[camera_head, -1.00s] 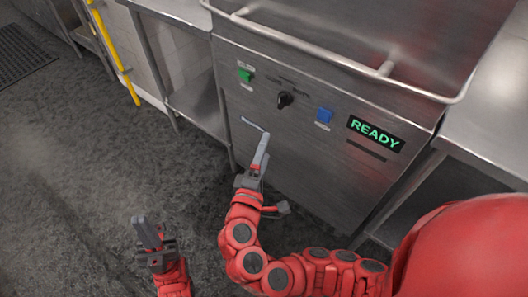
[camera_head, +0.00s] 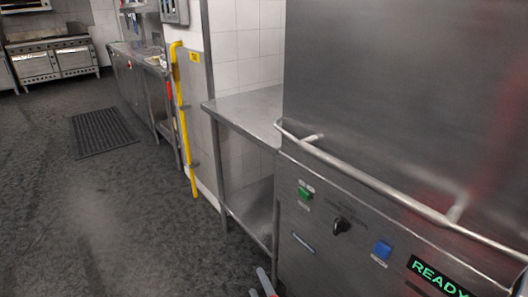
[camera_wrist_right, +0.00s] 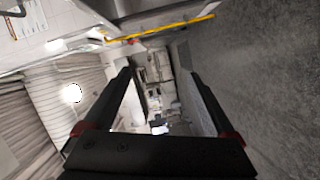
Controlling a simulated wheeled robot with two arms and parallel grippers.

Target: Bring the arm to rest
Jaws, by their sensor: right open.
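My right gripper (camera_head: 265,283) shows only as grey finger tips and a bit of red at the bottom edge of the head view, in front of the steel machine (camera_head: 318,268). In the right wrist view its two dark fingers (camera_wrist_right: 162,74) stand wide apart. Nothing is between them; the room shows beyond. Most of my right arm is out of the head view. My left gripper is not in view.
The machine's front has a green button (camera_head: 305,194), a black knob (camera_head: 341,226), a blue button (camera_head: 382,250) and a READY display (camera_head: 438,275). A rail (camera_head: 385,188) runs above. A steel table (camera_head: 245,110) adjoins it. A yellow pole (camera_head: 181,120) stands beyond. Floor at left is open.

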